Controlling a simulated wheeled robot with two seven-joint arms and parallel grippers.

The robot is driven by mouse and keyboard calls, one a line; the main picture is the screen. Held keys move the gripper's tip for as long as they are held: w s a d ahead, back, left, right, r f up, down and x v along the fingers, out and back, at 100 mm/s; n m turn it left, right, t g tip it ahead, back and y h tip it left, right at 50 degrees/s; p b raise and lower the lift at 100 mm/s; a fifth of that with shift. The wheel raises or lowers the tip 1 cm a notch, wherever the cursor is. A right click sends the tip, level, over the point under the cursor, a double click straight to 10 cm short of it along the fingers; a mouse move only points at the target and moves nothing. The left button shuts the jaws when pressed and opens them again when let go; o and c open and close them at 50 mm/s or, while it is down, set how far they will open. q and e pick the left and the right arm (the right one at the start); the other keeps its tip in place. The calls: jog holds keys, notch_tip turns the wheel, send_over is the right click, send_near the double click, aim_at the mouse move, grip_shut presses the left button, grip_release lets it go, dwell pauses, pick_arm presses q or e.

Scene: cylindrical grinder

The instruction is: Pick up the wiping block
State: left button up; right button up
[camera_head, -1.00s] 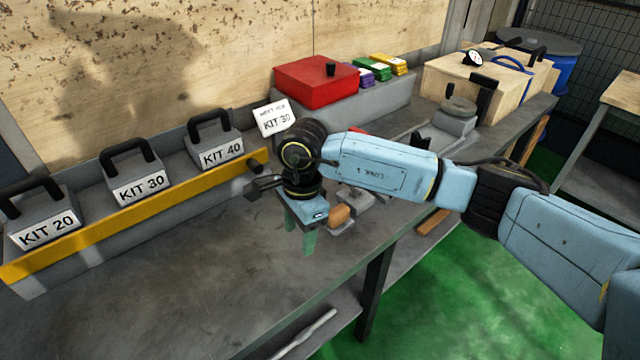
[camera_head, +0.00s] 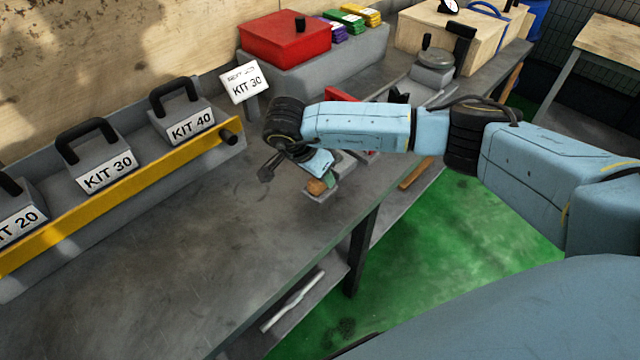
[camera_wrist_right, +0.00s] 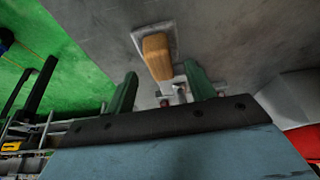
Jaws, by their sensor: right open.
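The wiping block appears to be the piece with a wooden grip on a flat grey base. In the head view its wooden part (camera_head: 317,187) shows near the bench's front edge, partly hidden by my right gripper (camera_head: 325,178). In the right wrist view the wooden grip (camera_wrist_right: 157,56) stands on its grey plate, ahead of the fingers. My right gripper (camera_wrist_right: 161,88) is open, its two green fingers apart with the grip beyond and roughly between their tips. Contact cannot be seen, and nothing is held. My left gripper is not in view.
Kit boxes with black handles (camera_head: 102,168) stand behind a yellow rail (camera_head: 130,190) at left. The bench front (camera_head: 190,270) is clear.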

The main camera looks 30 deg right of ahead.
jog(key=x, duration=0.3)
jog(key=shift+r, duration=0.1)
jog(key=shift+w+d+f, duration=0.1)
jog(key=shift+d+f, duration=0.05)
jog(key=shift+f, duration=0.25)
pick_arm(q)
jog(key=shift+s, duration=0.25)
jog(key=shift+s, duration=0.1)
pick_arm(e)
jog(key=c, duration=1.1)
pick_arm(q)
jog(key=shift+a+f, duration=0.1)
pick_arm(e)
jog(key=shift+o, duration=0.2)
jog(key=shift+r, duration=0.15)
